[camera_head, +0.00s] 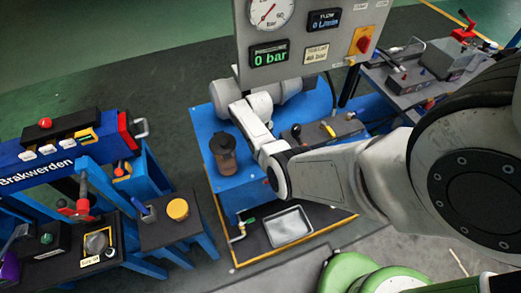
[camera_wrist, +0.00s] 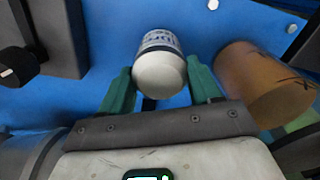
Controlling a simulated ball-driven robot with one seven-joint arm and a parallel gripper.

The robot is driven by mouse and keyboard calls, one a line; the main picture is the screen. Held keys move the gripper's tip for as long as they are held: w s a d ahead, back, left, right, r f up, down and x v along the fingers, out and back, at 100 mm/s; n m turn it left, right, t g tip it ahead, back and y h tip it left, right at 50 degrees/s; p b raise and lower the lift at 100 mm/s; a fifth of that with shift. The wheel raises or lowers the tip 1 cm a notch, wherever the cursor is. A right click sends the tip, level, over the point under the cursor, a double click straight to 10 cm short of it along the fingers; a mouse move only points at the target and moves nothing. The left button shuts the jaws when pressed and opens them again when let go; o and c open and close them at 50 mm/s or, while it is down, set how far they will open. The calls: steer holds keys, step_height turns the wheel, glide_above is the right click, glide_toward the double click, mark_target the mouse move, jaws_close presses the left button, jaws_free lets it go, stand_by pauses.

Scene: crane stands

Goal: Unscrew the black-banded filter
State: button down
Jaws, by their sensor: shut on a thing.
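A white filter (camera_wrist: 160,68) with blue lettering and a dark band shows in the wrist view, its rounded end toward the camera. My gripper (camera_wrist: 161,82) is shut on it, one green finger on each side. A brown filter (camera_wrist: 262,85) with dark marks stands just right of the right finger. In the head view a brown canister with a dark top (camera_head: 224,152) stands on the blue bench (camera_head: 201,122). My arm hides the white filter in that view.
A gauge panel (camera_head: 310,40) reading 0 bar stands behind my arm. Other blue stands with tools (camera_head: 70,165) fill the left. A dark block (camera_wrist: 40,38) is left in the wrist view.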

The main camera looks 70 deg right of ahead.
steer(key=n, duration=0.5)
stand_by(0.3)
steer(key=shift+n, duration=0.3)
steer(key=n, duration=0.4)
steer(key=shift+n, duration=0.4)
steer(key=n, duration=0.5)
steer(key=shift+p, duration=0.35)
